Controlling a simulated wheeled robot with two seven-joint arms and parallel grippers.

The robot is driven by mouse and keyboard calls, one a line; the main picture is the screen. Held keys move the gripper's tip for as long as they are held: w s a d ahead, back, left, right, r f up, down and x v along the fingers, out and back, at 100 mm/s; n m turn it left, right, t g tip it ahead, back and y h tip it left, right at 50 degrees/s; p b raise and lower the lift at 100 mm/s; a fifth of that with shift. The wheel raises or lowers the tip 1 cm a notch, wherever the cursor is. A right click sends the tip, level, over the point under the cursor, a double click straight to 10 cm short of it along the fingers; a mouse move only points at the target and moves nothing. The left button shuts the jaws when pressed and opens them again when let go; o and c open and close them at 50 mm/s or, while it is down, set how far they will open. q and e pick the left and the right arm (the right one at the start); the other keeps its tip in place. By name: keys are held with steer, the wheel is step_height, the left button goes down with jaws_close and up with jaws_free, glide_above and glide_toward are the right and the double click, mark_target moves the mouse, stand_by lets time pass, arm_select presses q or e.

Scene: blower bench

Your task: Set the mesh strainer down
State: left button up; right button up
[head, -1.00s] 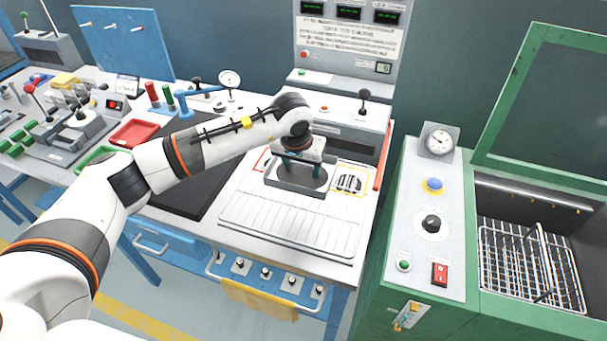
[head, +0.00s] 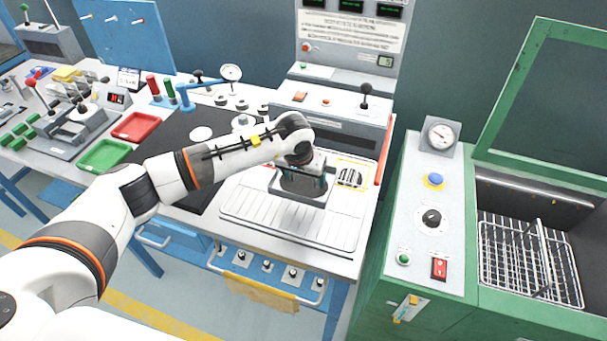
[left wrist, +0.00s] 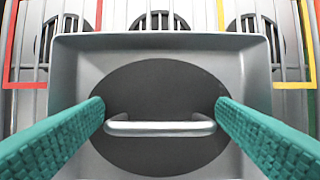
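The mesh strainer (head: 300,195) is a grey rectangular pan with a dark oval middle and a bar handle. It is over the back part of the ribbed metal drainboard (head: 290,225). My left gripper (head: 303,178) points down at it. I cannot tell whether the strainer's underside touches the surface. My right gripper is not in view.
A yellow-outlined slotted spot (head: 350,175) lies right of the strainer. A red outline (left wrist: 12,70) shows to its left in the wrist view. The front of the drainboard is clear. A black mat (head: 185,180) lies left, and a green machine (head: 425,240) stands right.

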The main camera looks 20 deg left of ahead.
arm_select(q)
steer(key=shift+r, duration=0.4)
steer(key=b+v, duration=0.2)
steer(key=v, duration=0.9)
steer(key=shift+s+r, duration=0.2)
steer(key=shift+r, duration=0.1)
